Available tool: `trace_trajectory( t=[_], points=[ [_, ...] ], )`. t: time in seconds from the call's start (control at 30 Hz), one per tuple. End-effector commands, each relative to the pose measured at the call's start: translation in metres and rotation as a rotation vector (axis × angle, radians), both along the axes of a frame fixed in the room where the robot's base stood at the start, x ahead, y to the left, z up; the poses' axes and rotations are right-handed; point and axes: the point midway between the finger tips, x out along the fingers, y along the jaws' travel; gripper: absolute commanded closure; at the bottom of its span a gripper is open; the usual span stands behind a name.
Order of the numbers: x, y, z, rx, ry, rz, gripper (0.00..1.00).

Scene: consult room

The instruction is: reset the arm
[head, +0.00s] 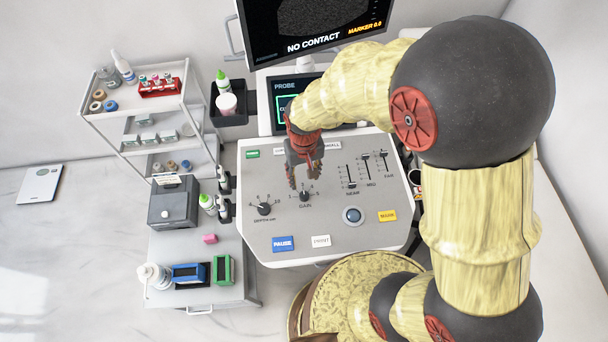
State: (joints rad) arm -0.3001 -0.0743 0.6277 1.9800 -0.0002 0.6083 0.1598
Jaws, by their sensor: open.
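My gripper (304,177) is open and empty in the head view. It points down over the grey control console (330,225), close above the gain knob (305,195). I cannot tell whether the fingertips touch the knob. My arm reaches in from the right, bent over the console, and hides part of its right side and of the small probe screen (283,88).
A monitor (310,22) reading "NO CONTACT" stands behind the console. A shelved trolley (140,100) and a lower cart (205,262) with bottles and boxes stand to the left. A cup holder (229,118) is fixed at the console's back left.

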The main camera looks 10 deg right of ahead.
Motion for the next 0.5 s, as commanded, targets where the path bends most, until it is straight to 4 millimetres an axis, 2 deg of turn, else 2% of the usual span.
trace_trajectory(
  t=[0.37, 0.5],
  points=[
    [-0.003, -0.001, 0.0, -0.004, 0.011, 0.015, 0.57],
    [-0.031, -0.01, -0.002, -0.023, 0.082, 0.049, 0.57]
  ],
)
